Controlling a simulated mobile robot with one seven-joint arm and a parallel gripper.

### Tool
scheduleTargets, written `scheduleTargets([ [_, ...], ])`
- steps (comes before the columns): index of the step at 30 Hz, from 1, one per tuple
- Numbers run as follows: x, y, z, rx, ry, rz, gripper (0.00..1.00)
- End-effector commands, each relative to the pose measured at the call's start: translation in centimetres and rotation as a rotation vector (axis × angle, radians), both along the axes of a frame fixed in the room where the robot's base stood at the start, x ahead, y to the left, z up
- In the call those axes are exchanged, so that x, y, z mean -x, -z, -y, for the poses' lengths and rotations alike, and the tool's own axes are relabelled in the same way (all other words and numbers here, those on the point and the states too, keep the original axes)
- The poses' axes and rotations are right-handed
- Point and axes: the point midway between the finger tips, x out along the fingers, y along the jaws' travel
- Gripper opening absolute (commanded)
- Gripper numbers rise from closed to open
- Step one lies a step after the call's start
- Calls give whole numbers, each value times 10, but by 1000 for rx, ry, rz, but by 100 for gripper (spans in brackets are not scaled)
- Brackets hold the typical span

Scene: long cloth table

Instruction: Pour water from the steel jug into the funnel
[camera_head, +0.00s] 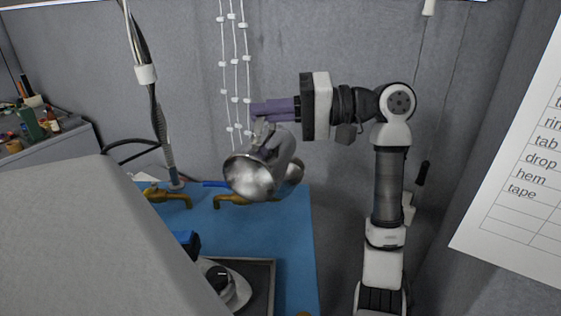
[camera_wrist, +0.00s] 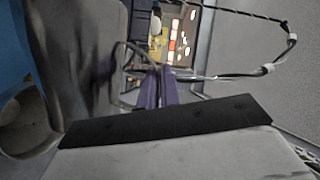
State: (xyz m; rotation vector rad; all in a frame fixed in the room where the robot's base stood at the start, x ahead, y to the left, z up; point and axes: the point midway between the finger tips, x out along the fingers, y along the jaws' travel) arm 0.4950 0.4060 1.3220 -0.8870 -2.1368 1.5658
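The steel jug (camera_head: 253,176) hangs above the blue cloth table, strongly tilted, with its wide round side toward the head camera. My gripper (camera_head: 262,110) is shut on the jug's handle, its purple fingers pointing left. In the wrist view the fingers (camera_wrist: 157,92) are close together at the thin metal handle, and the jug's grey body (camera_wrist: 75,60) fills the left side. A pale grey rounded piece with a dark centre (camera_head: 235,287) sits in the tray below; I cannot tell whether it is the funnel. No water is visible.
A dark-rimmed tray (camera_head: 265,268) lies on the blue cloth (camera_head: 290,235). Brass-coloured pieces (camera_head: 172,197) lie farther back. A hanging cable (camera_head: 157,110) drops to the table at left. A large grey block (camera_head: 85,240) hides the lower left. A grey wall (camera_head: 290,40) stands behind.

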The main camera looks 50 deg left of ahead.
Motion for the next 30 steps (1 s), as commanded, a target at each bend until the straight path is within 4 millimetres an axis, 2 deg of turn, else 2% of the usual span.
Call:
scheduleTargets([
  [10,-1,-1,0,3,0,-6,0],
  [15,28,14,15,-86,-6,166,0],
  [23,42,20,21,-122,-10,226,0],
  [25,47,30,24,-146,-12,270,0],
  [30,57,40,29,-199,-15,367,0],
])
